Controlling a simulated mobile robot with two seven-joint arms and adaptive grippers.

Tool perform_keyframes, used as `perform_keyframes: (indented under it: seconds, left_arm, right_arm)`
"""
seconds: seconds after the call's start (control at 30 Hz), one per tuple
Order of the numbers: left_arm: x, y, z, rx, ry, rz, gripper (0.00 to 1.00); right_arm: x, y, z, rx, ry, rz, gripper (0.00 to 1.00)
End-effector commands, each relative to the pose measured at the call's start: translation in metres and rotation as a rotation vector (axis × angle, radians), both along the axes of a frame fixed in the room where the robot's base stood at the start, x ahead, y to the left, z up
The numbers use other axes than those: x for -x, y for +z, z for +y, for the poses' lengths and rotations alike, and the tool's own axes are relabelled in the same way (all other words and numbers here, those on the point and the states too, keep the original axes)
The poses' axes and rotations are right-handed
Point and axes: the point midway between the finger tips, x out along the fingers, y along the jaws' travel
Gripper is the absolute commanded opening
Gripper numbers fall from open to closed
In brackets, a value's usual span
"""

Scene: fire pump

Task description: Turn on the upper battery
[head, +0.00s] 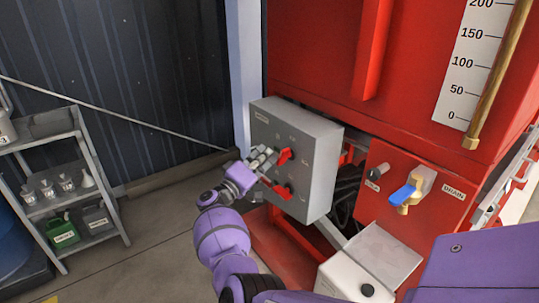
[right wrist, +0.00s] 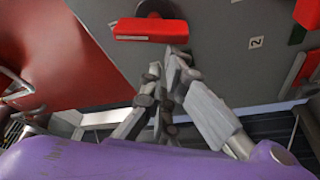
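A grey battery switch box (head: 315,150) hangs in front of the red pump frame. Its face carries an upper red switch handle (head: 285,156) and a lower red switch handle (head: 283,192). My right gripper (head: 264,156) is in front of the face, just left of the upper handle. In the right wrist view its fingertips (right wrist: 174,54) are together with nothing seen between them. There, one red handle (right wrist: 150,29) lies just beyond the tips, and another red part shows at the right edge. I cannot tell whether the fingers touch a handle. My left gripper is not in view.
A red panel with a blue-handled drain valve (head: 402,195) is right of the box. A red tank (head: 320,45) with a level gauge rises behind. A grey shelf (head: 50,148) with bottles and cans stands at the left. The floor between is clear.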

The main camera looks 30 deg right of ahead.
Motion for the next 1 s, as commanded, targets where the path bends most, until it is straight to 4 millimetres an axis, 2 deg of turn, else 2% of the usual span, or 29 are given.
perform_keyframes:
  seconds: [0.4,1.0]
  left_arm:
    - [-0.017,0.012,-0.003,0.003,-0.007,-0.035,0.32]
    - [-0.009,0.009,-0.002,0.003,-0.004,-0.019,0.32]
  right_arm:
    - [0.002,-0.013,-0.001,0.0,-0.002,-0.003,0.0]
    - [0.003,-0.018,-0.001,0.001,-0.002,-0.002,0.0]
